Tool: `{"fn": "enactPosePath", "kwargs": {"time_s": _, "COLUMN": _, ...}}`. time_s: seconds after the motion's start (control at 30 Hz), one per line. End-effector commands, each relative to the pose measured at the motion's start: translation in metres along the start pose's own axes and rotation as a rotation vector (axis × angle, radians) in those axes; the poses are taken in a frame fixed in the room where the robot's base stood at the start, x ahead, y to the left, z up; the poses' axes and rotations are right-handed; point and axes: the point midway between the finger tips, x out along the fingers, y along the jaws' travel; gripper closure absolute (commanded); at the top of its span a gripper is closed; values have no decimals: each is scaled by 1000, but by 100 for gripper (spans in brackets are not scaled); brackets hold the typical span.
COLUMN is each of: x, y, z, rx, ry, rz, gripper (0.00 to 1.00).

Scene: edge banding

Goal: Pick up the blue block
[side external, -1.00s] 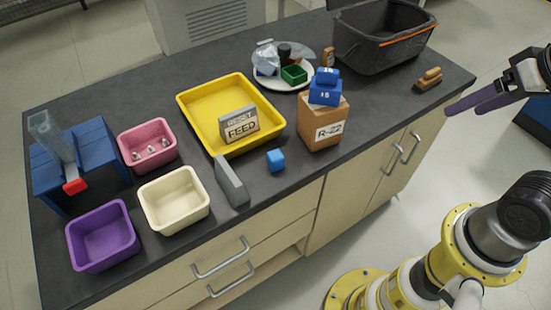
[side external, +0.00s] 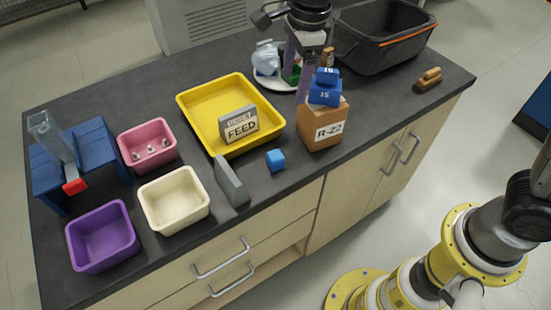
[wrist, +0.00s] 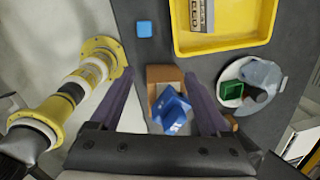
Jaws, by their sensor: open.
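The small blue block (side external: 275,160) sits on the dark worktop, between the grey wedge and the brown R-22 box (side external: 322,130). In the wrist view the blue block (wrist: 144,29) is at the top, beyond my fingertips and apart from them. My gripper (side external: 296,88) is open and points down near the R-22 box and the plate. In the wrist view the box and the blue pieces marked 15 (wrist: 172,108) show between the fingers of my gripper (wrist: 158,73). I cannot tell how high the fingertips are above them.
A yellow tray (side external: 196,112) with a FEED sign (side external: 239,124) is left of the block. A grey wedge (side external: 231,183) stands close by. A plate (side external: 262,82) of items and a black basket (side external: 372,52) are behind. Pink, cream and purple bins stand left. Worktop around the block is bare.

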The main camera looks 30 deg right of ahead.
Motion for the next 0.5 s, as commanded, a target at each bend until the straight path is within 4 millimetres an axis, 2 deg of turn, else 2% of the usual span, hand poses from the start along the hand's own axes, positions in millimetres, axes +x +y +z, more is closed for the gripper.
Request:
{"fn": "enactPosePath", "kwargs": {"time_s": 0.03, "x": 20, "y": 2, "z": 13, "rx": -27, "ry": 17, "rz": 27, "gripper": 20}}
{"fn": "enactPosePath", "kwargs": {"time_s": 0.2, "x": 62, "y": 18, "z": 32, "rx": -79, "ry": 63, "rz": 92, "gripper": 20}}
{"fn": "enactPosePath", "kwargs": {"time_s": 0.37, "x": 78, "y": 27, "z": 37, "rx": -100, "ry": 74, "rz": 108, "gripper": 20}}
{"fn": "enactPosePath", "kwargs": {"time_s": 0.5, "x": 101, "y": 29, "z": 34, "rx": -99, "ry": 75, "rz": 109, "gripper": 20}}
